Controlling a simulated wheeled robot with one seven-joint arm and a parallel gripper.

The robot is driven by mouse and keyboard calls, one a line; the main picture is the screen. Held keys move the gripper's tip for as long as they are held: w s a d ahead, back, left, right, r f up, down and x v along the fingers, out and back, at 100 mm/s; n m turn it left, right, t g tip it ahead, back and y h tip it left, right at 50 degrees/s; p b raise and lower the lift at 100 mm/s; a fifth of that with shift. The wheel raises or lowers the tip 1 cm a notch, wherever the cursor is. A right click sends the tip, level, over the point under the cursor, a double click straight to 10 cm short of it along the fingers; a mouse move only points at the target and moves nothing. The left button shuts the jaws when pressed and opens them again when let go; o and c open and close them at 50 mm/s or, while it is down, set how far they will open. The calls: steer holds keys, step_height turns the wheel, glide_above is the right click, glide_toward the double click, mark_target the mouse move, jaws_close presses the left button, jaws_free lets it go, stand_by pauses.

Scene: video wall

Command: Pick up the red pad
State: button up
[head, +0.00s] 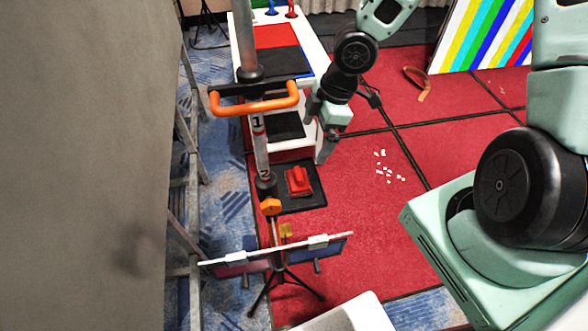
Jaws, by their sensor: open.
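A small red block-like pad (299,182) with a raised part on top lies on a black mat (305,203) on the red carpet, at the foot of a white stand. A flat red panel (276,37) also shows on the white stand's top. My gripper (318,132) is open, with nothing seen between its fingers. In the picture it is above and slightly right of the red pad, beside the white stand, and appears apart from the pad. The exact height gap cannot be told.
A grey pole with an orange handle (257,104) stands just left of the pad. A tripod (279,282) with a white bar is in front. The white stand (311,57) is behind. White scraps (387,172) lie on otherwise open red carpet to the right.

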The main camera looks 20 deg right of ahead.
mark_target(299, 173)
steer(key=b+x, duration=0.5)
steer(key=x, duration=0.7)
steer(key=shift+s+f, duration=0.1)
steer(key=shift+b+x, duration=0.4)
steer(key=shift+x, duration=1.85)
steer(key=shift+d, duration=0.1)
steer(key=c, duration=1)
